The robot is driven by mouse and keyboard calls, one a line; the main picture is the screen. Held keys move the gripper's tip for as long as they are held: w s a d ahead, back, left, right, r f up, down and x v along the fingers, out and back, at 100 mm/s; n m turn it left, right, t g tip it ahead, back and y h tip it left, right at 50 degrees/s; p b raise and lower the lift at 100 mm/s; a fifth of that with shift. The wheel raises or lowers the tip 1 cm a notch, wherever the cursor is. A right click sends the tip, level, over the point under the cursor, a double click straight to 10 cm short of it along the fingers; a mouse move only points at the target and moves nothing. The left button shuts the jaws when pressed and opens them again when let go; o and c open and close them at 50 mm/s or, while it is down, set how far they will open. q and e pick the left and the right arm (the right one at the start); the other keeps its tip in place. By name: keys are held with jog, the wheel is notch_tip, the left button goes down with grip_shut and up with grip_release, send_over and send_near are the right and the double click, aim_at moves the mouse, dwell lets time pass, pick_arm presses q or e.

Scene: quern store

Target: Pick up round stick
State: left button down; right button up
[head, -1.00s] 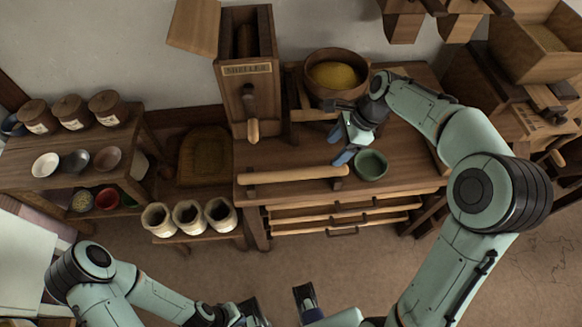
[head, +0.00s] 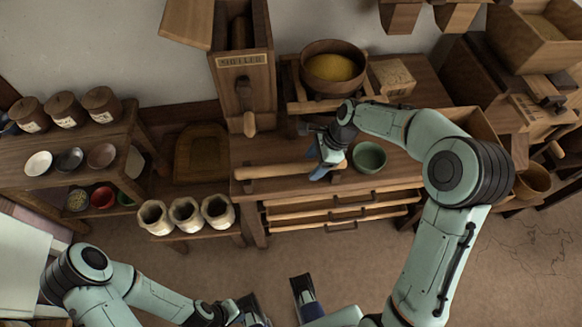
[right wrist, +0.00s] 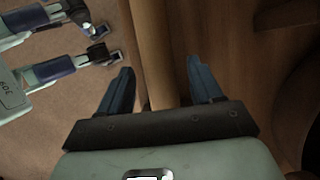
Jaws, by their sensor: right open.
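The round stick (head: 275,171) is a pale wooden rod lying level along the front of the wooden bench (head: 395,150), raised a little on supports. My right gripper (head: 330,168) points down over the stick's right end in the head view. In the right wrist view the stick (right wrist: 153,40) passes between the two parted blue fingers of this gripper (right wrist: 160,70). The jaws are open, and neither finger is clearly touching the stick. My left gripper (head: 228,313) is low at the bottom of the head view, away from the stick; its fingers are not clear.
A green bowl (head: 369,157) stands just right of my right gripper. Behind are a wooden bowl of yellow grain (head: 333,68) and the sheller box (head: 243,75). Drawers (head: 340,213) stick out below the bench front. Several pale sacks (head: 186,214) stand at left.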

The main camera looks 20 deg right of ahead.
grip_shut()
jog(key=shift+r, duration=0.2)
